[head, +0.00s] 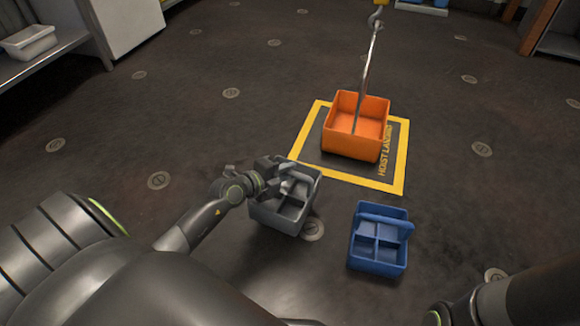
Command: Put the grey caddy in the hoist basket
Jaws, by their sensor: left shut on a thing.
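The grey caddy (277,217) is an open box with inner dividers, left of centre in the head view. My left gripper (285,181) is shut on it at its upper part; the fingertips are partly hidden. I cannot tell whether the caddy touches the floor. The hoist basket (354,146) is an orange open box, beyond the caddy and to its right. It hangs from or is attached to a hook and rod (369,60), and its inside looks empty. My right arm shows at the lower right, but its gripper is not in view.
A blue caddy (377,264) with a handle stands on the floor right of the grey one. A yellow-bordered hoist landing mark (394,187) surrounds the basket. A shelf with a pale bin (29,41) stands at the far left. Floor left of the landing mark is clear.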

